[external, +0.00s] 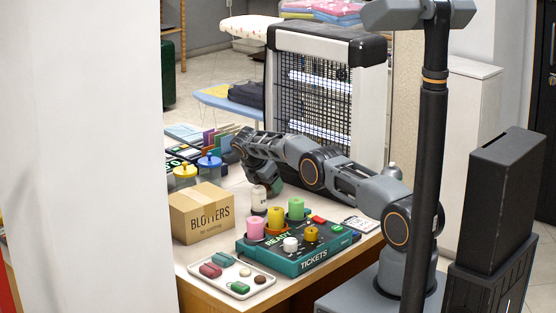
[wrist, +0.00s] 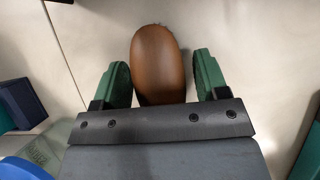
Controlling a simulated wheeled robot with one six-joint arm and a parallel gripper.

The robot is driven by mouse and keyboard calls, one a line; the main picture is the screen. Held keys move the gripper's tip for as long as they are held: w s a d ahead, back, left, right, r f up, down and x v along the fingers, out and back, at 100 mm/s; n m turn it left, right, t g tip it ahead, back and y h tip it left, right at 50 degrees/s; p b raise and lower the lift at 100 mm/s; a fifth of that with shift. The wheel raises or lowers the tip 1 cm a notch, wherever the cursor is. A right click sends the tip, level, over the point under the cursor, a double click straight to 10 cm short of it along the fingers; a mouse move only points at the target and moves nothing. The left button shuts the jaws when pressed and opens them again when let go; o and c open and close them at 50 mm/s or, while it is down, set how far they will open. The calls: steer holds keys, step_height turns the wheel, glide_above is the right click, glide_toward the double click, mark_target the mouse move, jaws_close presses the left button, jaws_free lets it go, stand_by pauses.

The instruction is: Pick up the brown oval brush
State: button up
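The brown oval brush (wrist: 157,62) lies on a pale surface in the wrist view, with its long axis running away from my gripper and dark bristles just showing at its far end. My gripper (wrist: 162,75) is open, with one green finger on each side of the brush and a visible gap on both sides. The near end of the brush is hidden behind the gripper body. In the external view my gripper (external: 275,180) points down over the counter behind the white bottle (external: 259,202); I cannot make out the brush there.
The cardboard box (external: 202,214), the green tickets console (external: 292,252) with colored rolls, and a white tray (external: 254,290) of small items stand toward the counter's front. Jars with yellow and blue lids (external: 209,163) stand to the left. A black grid panel (external: 310,95) rises behind.

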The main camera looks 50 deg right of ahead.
steer(key=c, duration=0.8)
steer(key=shift+r, duration=0.1)
